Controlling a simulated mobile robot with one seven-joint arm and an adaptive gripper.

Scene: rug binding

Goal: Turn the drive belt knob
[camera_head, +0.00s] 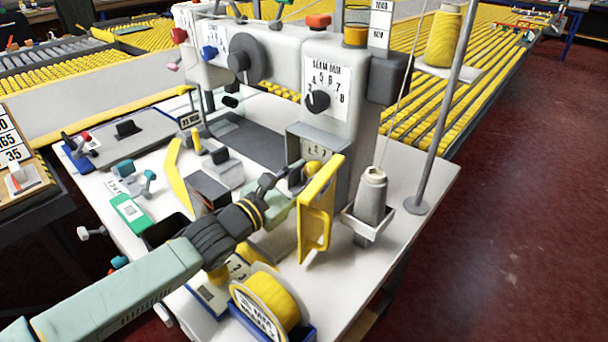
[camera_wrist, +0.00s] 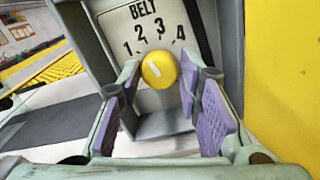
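The drive belt knob (camera_wrist: 159,70) is round and yellow with a short white mark slanting up to the right. It sits low on a white dial plate (camera_wrist: 150,30) reading BELT, numbered 1 to 4. My gripper (camera_wrist: 158,68) has its purple-padded fingers apart, one on each side of the knob. I see narrow gaps between the fingertips and the knob, so it looks unheld. In the head view, my gripper (camera_head: 287,179) reaches the lower front of the machine (camera_head: 285,70), and the knob is largely hidden there.
A yellow panel (camera_head: 318,210) stands close to the right of my gripper. A grey thread cone (camera_head: 371,196) is beyond it. A thin pole (camera_head: 440,120) rises at the table's right edge.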

